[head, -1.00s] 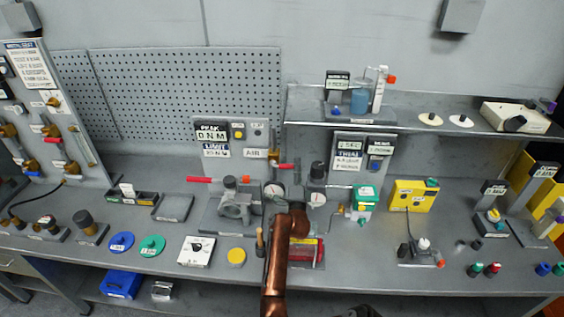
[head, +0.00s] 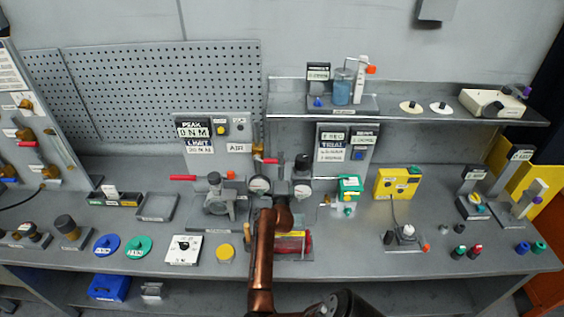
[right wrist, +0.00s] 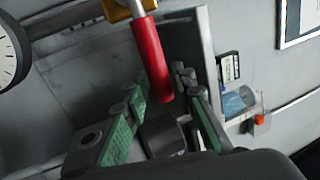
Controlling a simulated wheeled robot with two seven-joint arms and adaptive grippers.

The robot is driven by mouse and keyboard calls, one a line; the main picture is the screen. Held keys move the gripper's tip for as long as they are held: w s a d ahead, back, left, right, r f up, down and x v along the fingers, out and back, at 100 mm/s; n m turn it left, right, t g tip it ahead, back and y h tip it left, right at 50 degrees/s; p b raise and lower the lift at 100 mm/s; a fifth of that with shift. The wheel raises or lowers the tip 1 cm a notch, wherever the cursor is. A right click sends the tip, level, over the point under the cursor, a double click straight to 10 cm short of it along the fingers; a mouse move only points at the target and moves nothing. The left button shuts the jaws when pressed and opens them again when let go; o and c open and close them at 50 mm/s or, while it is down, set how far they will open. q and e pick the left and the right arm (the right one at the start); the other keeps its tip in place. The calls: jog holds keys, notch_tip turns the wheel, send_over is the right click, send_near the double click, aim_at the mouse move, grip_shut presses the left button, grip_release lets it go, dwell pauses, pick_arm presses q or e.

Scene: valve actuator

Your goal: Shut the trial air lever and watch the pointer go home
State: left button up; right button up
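The red air lever (head: 266,161) sticks out to the right from a brass fitting beside the AIR label. In the right wrist view the red lever (right wrist: 150,60) hangs down from its brass end. My right gripper (head: 281,164) is at the lever's free end, small and dark in the head view. In the right wrist view its green-padded fingers (right wrist: 160,88) are apart, with the lever's end between them. I cannot tell whether they touch it. Two round gauges (head: 258,184) stand below the lever; their pointers are too small to read. My left gripper is not in view.
The valve body (head: 218,203) has another red handle (head: 184,178) at its left. The trial panel (head: 333,148) and a green-topped block (head: 349,187) are further right. A shelf (head: 420,117) overhangs the back right.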

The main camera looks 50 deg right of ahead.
jog(key=shift+o, duration=0.9)
jog(key=shift+s, duration=0.15)
notch_tip(320, 180, up, 10)
jog(key=shift+r, duration=0.1)
